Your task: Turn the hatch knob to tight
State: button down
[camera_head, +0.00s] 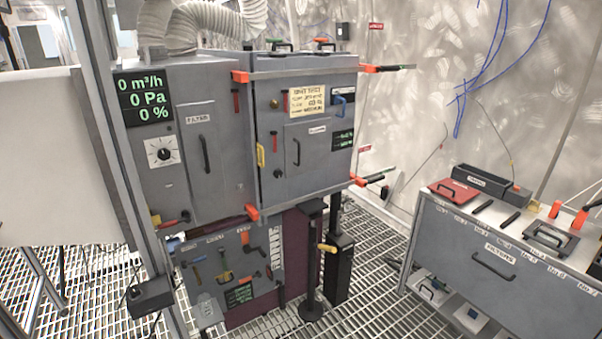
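The hatch (315,148) is a grey rectangular panel with a dark vertical handle (297,152), on the front of the right-hand grey cabinet. It looks shut. A small dark round knob (278,173) sits at its lower left and is probably the hatch knob. Its marks and setting are too small to read. A small brass-coloured round fitting (274,104) sits higher on the same door. My gripper is not in view.
The left cabinet has a filter door (198,147), a white dial (162,152) and a green-digit display (143,97). Orange-tipped clamp bars (370,178) stick out right. A black post (311,260) stands below. A workbench (490,258) stands right; grating floor (365,285) lies between.

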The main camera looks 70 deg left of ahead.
aim_at(277, 173)
jog(key=u, duration=2.6)
jog(key=k, duration=1.3)
jog(key=z, duration=0.6)
jog(key=i, duration=0.6)
jog(key=z, duration=0.75)
jog(key=i, duration=0.7)
jog(key=u, duration=0.55)
jog(key=i, duration=0.7)
jog(key=u, duration=0.55)
